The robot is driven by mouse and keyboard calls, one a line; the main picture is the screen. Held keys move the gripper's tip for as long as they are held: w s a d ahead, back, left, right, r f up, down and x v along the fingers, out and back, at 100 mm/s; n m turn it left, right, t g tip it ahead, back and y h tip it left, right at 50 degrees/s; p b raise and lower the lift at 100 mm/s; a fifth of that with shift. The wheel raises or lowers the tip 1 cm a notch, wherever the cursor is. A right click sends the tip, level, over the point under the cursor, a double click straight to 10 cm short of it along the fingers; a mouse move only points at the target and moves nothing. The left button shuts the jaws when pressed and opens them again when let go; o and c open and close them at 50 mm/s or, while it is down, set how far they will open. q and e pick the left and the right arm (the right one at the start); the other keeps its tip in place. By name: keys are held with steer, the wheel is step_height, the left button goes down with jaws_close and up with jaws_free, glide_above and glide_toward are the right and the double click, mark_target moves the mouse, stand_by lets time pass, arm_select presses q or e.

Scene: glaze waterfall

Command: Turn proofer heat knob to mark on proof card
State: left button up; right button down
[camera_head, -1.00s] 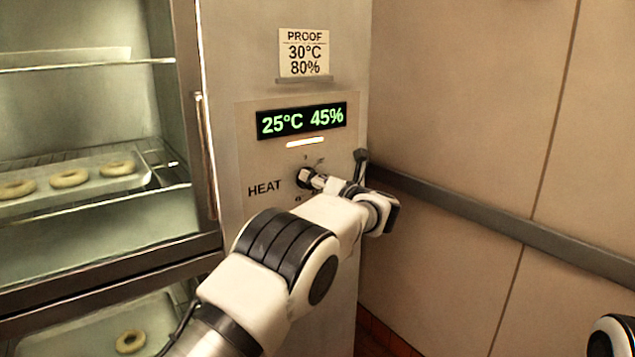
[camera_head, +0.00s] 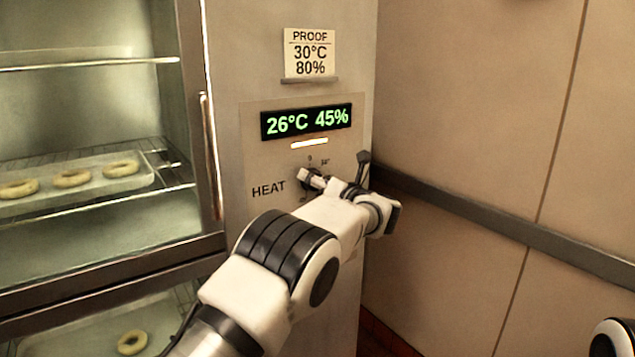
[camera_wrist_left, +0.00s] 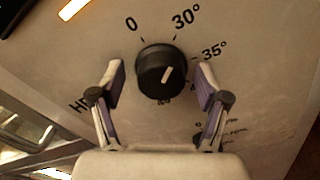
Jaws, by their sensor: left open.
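The black round heat knob (camera_wrist_left: 152,88) shows in the left wrist view. Its white pointer line slants up and to the right, close to the direction of the 30° mark. Marks 0, 30° and 35° are printed around it. My left gripper (camera_wrist_left: 160,68) is open, one finger on each side of the knob, with visible gaps. In the head view my left gripper (camera_head: 327,180) largely covers the knob. The proof card (camera_head: 311,53) reads 30°C 80%. The display (camera_head: 306,121) below it reads 26°C 45%.
A glass-fronted cabinet with a tray of dough rings (camera_head: 72,178) stands at the left, with its vertical door handle (camera_head: 210,155) beside the panel. A dark wall rail (camera_head: 470,221) runs along the right. Part of my right arm shows at the lower right edge.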

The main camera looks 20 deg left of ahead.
mark_target(310, 139)
arm_select(q)
step_height(310, 139, up, 10)
stand_by(0.4)
steer(key=shift+f, duration=0.1)
